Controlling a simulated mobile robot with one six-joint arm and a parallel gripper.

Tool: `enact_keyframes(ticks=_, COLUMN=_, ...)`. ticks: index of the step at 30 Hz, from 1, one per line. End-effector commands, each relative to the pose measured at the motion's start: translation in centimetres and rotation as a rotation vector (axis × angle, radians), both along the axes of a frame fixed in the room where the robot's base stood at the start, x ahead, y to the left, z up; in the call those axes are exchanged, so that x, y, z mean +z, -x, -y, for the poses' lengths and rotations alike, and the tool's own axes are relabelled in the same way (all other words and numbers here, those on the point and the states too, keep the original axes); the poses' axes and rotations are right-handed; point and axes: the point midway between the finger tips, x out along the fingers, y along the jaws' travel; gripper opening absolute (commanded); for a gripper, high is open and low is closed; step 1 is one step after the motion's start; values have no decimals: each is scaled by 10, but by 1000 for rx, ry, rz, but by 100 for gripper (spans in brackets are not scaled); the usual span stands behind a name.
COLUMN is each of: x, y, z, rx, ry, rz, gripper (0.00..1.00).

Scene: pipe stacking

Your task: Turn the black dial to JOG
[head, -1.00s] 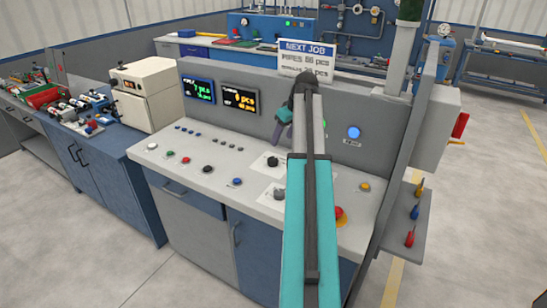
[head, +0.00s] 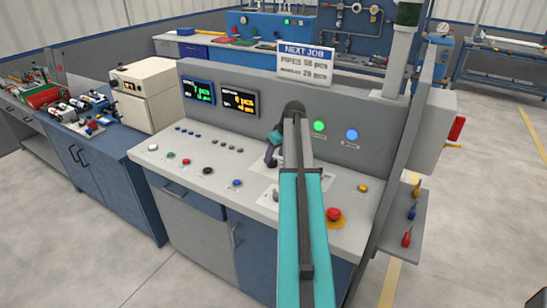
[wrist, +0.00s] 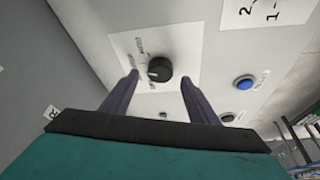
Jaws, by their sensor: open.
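The black dial (wrist: 159,69) sits on a white label plate (wrist: 125,45) with small print around it, too small to read for sure; a pale mark shows on the dial. In the wrist view my gripper (wrist: 160,79) is open, with one dark finger on each side of the dial's near side. I cannot tell whether the fingers touch it.
A blue button (wrist: 245,83) and a dark button (wrist: 227,117) are right of the dial in the wrist view. A red mushroom button (head: 334,214) and a yellow button (head: 363,188) stand right of my arm. The console's upright panel (head: 290,115) rises close behind my gripper.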

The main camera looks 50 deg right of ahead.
Motion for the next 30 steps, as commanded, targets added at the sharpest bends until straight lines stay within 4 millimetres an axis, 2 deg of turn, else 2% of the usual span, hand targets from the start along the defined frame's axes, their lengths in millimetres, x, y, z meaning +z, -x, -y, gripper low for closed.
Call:
enact_keyframes(ticks=9, x=-24, y=-10, z=0, rx=0, ry=-1, rz=-1, gripper=54)
enact_keyframes(ticks=21, x=-28, y=-12, z=0, rx=1, ry=-1, rz=0, gripper=54)
enact_keyframes(ticks=23, x=-28, y=-12, z=0, rx=1, ry=-1, rz=0, gripper=46)
enact_keyframes(ticks=28, x=-27, y=-12, z=0, rx=2, ry=0, rz=0, gripper=17)
enact_keyframes(ticks=29, x=-27, y=-12, z=-1, rx=2, ry=0, rz=0, gripper=13)
enact_keyframes(ticks=30, x=-27, y=-14, z=4, rx=2, ry=0, rz=0, gripper=13)
